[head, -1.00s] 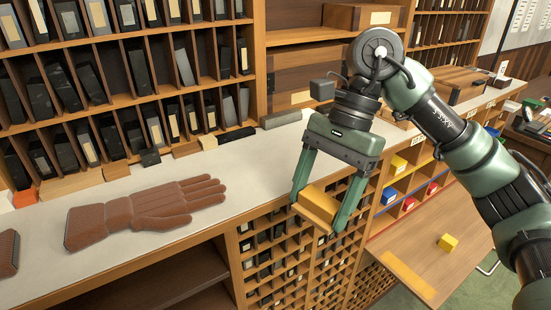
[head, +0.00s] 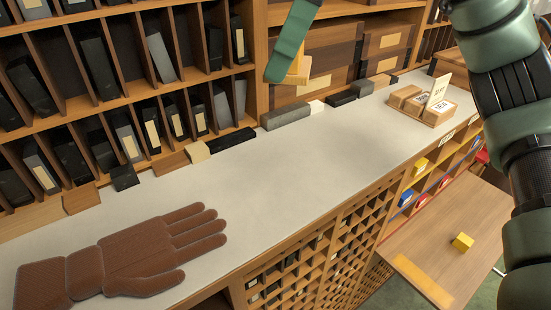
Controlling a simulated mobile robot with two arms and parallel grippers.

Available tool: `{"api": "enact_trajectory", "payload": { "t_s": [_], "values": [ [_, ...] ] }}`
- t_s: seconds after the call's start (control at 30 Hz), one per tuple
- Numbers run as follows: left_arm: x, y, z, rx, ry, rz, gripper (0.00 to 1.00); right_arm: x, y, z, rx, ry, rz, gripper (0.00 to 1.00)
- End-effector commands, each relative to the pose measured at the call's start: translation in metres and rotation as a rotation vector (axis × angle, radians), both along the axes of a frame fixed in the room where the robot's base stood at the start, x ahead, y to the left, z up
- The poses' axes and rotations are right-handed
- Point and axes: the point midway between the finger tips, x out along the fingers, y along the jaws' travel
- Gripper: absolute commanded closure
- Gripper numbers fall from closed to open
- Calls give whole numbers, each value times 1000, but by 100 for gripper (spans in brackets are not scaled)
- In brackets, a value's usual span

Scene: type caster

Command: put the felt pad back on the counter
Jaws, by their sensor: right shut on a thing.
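The pale counter (head: 300,165) runs across the view, with a wide bare stretch in its middle. One green finger of my right gripper (head: 286,68) shows at the top, above the back of the counter; the rest of that gripper is out of the picture. It is shut on a yellow-tan block (head: 300,70), which I see only in part beside the finger. The block is held up in the air in front of the wooden drawers. It may be the felt pad, but I cannot tell. My left gripper is not in view.
A brown glove (head: 150,255) lies on the counter at the lower left. Several small blocks line the back edge, including a grey bar (head: 286,117). A wooden holder (head: 425,108) with a card stands at the right. A yellow cube (head: 462,242) sits on a lower board.

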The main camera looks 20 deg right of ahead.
Motion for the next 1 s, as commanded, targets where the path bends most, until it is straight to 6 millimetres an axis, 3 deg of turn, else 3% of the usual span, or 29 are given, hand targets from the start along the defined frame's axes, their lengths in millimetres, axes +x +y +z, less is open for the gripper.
{"api": "enact_trajectory", "payload": {
  "t_s": [0.1,0.17,0.4,0.5,0.7,0.83,1.0],
  "values": [
    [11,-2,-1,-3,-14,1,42,-1,0,-10,0,1,4,60],
    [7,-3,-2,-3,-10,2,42,-1,0,-23,-1,3,5,60],
    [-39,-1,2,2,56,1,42,-2,-1,-84,-2,3,2,60],
    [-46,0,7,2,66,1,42,-2,-1,-111,-2,4,1,60],
    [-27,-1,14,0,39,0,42,-3,-1,-150,0,1,3,60],
    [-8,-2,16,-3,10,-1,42,-3,-1,-161,0,0,2,60],
    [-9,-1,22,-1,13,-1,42,-3,-1,-183,-1,3,3,60]
  ]
}}
